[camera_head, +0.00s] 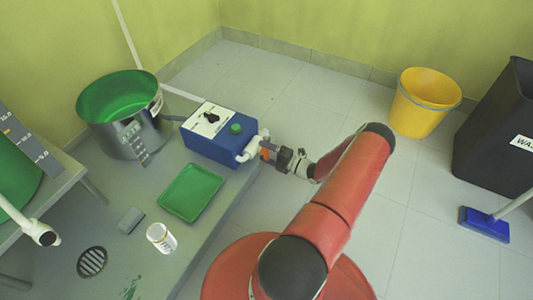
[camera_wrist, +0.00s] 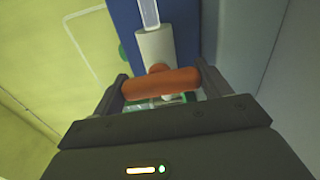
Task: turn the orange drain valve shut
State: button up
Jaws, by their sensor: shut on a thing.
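The orange drain valve handle (camera_wrist: 160,84) lies crosswise between my two fingers in the wrist view, on a pale fitting (camera_wrist: 156,48) of a blue box. My gripper (camera_wrist: 161,90) is shut on the handle, with a finger at each end of it. In the head view my gripper (camera_head: 272,153) is at the right side of the blue box (camera_head: 212,143), by its white pipe fitting (camera_head: 249,149). Only a small orange bit of the handle (camera_head: 265,154) shows there; the rest is hidden by the gripper.
A green tray (camera_head: 192,192), a white bottle (camera_head: 161,238) and a grey block (camera_head: 130,220) are on the grey platform. A yellow bucket (camera_head: 423,102), a dark bin (camera_head: 497,125) and a blue brush (camera_head: 484,225) are at right on open floor.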

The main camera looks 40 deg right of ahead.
jog(key=shift+m, duration=0.3)
jog(key=o, duration=1)
jog(key=shift+s, duration=0.1)
jog(key=v, duration=0.7)
jog(key=shift+s+d, duration=0.2)
jog(key=shift+s, duration=0.15)
